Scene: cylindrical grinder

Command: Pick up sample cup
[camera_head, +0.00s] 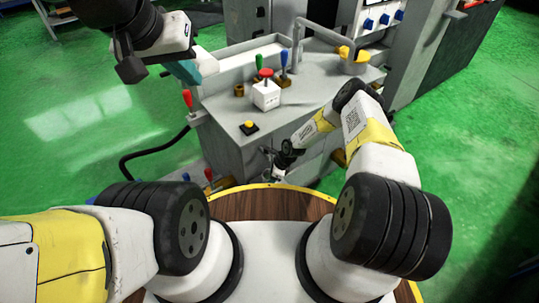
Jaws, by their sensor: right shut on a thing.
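My right gripper (281,163) hangs in front of the grey machine's near face, just beyond the wooden round top. It is shut on a small pale thing (278,174), which is too small and too covered to make out as the sample cup for certain. No other clear sample cup shows. My left arm's dark wrist end (135,45) is at the upper left, raised beside the machine. I cannot make out its fingertips or whether they hold anything.
The grey machine (305,107) carries a white box with a red button (266,92), a yellow button (249,128), colored levers (283,66) and a yellow-topped part (352,56). A black hose (150,155) bends at its left. Green floor (470,150) is open at the right.

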